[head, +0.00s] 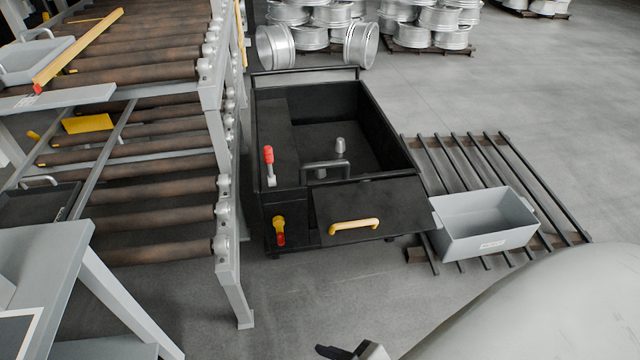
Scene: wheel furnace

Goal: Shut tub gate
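The tub is a black open-topped box (385,125) on the floor in the middle of the head view. Its gate is a dark flat panel (375,205) at the near end, with a yellow bar handle (354,225). The panel appears to lean outward from the tub front, toward me; its exact angle is hard to tell. A black fingertip piece with a pale body, seemingly my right gripper (338,352), shows at the bottom edge, well short of the handle and not touching the gate. Most of it is cut off. My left gripper is out of view.
Roller racks (150,220) stand close along the tub's left side. A red-topped lever (269,165) and a yellow-red valve (279,230) sit at the tub's left. A grey bin (490,225) rests on a slatted rack at right. Floor before the gate is clear.

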